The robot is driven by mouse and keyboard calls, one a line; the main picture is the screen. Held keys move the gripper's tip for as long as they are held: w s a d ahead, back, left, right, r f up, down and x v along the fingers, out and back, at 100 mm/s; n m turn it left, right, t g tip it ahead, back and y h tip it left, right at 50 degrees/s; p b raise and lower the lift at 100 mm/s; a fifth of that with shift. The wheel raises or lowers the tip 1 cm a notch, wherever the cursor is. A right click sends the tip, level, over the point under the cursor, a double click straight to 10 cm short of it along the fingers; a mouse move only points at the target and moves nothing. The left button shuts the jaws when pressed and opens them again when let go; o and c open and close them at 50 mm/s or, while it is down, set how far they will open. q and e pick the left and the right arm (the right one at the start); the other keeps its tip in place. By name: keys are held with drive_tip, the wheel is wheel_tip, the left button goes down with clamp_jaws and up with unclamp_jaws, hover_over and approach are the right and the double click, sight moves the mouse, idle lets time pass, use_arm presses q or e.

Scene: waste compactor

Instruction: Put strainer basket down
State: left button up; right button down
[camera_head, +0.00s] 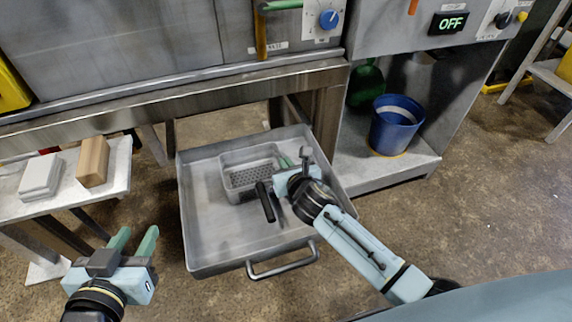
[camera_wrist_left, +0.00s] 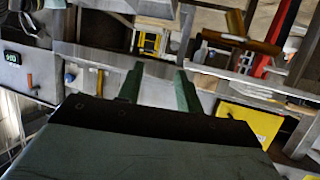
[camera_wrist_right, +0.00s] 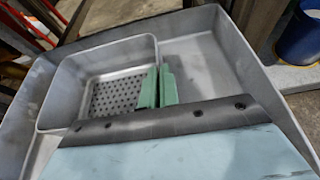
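The strainer basket (camera_head: 236,180), a grey metal box with a perforated bottom, is inside the large grey drawer tray (camera_head: 215,245), towards its back. In the right wrist view, the basket (camera_wrist_right: 62,97) appears level, close to the tray floor; whether it touches the floor is unclear. My right gripper (camera_head: 294,161) is at its right wall. Its green fingers (camera_wrist_right: 158,82) are close together with the basket wall between them. My left gripper (camera_head: 138,233) is empty and open, outside the tray at the lower left; its fingers stand apart in the left wrist view (camera_wrist_left: 158,82).
The tray has a front handle (camera_head: 284,266) and sits below the metal machine (camera_head: 130,45). A small table (camera_head: 60,203) at left holds a white block (camera_head: 41,177) and a brown block (camera_head: 93,162). A blue bucket (camera_head: 395,126) stands on a low shelf at right.

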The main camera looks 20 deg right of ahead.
drive_tip(key=shift+f, duration=0.1)
drive_tip(key=c, duration=1.7)
unclamp_jaws()
